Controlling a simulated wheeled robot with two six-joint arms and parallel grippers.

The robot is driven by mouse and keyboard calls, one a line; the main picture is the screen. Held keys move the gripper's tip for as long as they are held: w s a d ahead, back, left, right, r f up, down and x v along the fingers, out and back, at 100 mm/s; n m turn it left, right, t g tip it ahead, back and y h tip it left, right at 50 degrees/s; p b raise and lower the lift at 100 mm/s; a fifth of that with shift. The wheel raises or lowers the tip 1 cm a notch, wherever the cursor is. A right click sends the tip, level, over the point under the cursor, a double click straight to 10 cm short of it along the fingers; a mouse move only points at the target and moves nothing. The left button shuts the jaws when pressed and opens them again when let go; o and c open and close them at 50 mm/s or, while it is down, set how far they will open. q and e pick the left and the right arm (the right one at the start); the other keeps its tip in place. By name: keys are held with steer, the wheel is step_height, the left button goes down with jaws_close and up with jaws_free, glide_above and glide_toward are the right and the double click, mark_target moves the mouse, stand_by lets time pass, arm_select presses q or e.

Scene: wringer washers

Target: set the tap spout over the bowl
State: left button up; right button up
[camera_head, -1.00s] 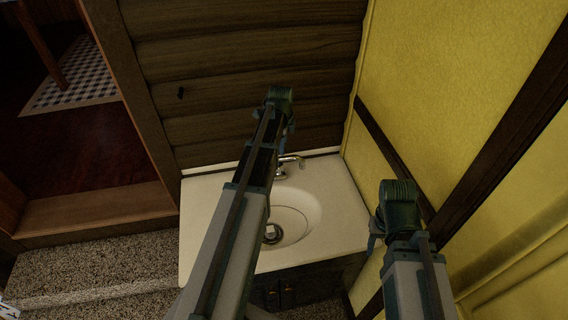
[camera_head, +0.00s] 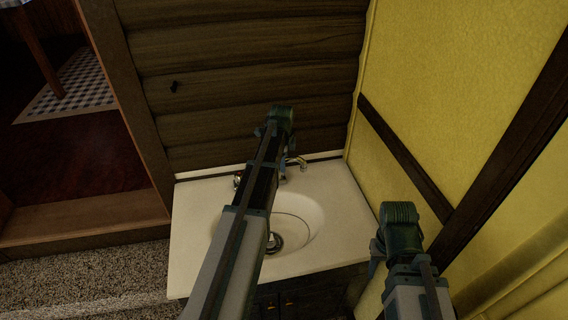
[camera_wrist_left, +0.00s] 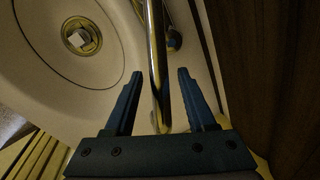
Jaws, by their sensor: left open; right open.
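The chrome tap spout (camera_head: 300,162) stands at the back of the sink top, its end near the back rim of the bowl (camera_head: 308,222). In the left wrist view the spout (camera_wrist_left: 156,55) runs between the two blue fingers of my open left gripper (camera_wrist_left: 160,72), with a gap on both sides. The bowl (camera_wrist_left: 42,50) and its drain lie to the left there. In the head view my left gripper (camera_head: 287,150) is at the tap, mostly hidden by its arm. My right gripper (camera_head: 375,258) is open and empty, right of the sink; its fingers are barely visible.
The pale sink top (camera_head: 196,225) sits on a dark cabinet. A small chrome tap part (camera_head: 238,181) shows left of my left arm. A log wall (camera_head: 220,85) is close behind, and a yellow wall (camera_head: 430,110) is close on the right. Speckled floor (camera_head: 90,272) is at left.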

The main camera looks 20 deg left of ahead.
arm_select(q)
steer(key=shift+c, duration=0.3)
jaws_close()
stand_by(1.1)
